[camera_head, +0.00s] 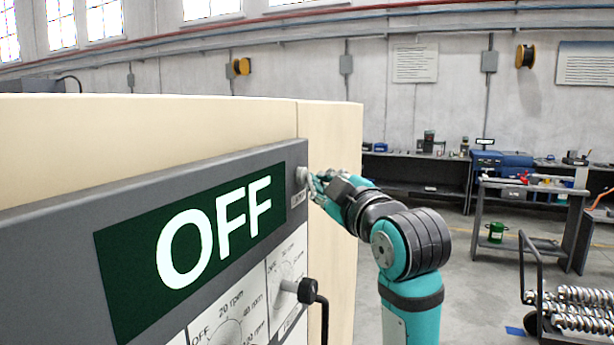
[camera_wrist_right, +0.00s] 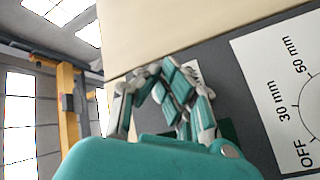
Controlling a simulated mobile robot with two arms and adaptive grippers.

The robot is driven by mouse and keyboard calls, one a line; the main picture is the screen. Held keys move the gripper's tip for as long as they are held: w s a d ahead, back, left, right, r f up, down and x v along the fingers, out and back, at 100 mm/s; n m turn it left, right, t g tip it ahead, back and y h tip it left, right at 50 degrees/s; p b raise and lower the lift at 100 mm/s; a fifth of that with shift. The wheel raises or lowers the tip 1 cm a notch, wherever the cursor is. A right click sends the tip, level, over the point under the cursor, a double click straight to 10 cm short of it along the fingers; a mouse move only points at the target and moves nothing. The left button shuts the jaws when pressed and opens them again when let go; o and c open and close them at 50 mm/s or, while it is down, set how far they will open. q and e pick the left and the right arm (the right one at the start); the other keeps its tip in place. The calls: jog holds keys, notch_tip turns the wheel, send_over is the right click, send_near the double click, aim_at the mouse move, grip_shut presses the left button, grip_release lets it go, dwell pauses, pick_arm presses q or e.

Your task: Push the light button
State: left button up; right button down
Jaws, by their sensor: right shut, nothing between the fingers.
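A light-coloured round button (camera_head: 301,175) sits at the upper right corner of the dark grey control panel (camera_head: 235,162), above a small label (camera_head: 298,198). My right gripper (camera_head: 317,185) is shut and empty, with its fingertips right beside the button. I cannot tell whether they touch it. In the right wrist view the gripper's fingers (camera_wrist_right: 165,88) are close over the panel (camera_wrist_right: 222,75) and hide the button. My left gripper is not in view.
The panel has a green OFF display (camera_head: 190,240), dials and a protruding dark lever (camera_head: 305,290). A beige cabinet wall (camera_head: 332,165) rises behind it. Workbenches (camera_head: 510,195) and a cart with metal parts (camera_head: 570,315) stand at right. Open floor lies between.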

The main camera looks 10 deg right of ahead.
jog(key=s+d+p, duration=0.1)
jog(key=s+d, duration=0.2)
jog(key=d, duration=0.2)
jog(key=shift+s, duration=0.2)
dwell(0.3)
jog(key=shift+f, duration=0.1)
dwell(1.2)
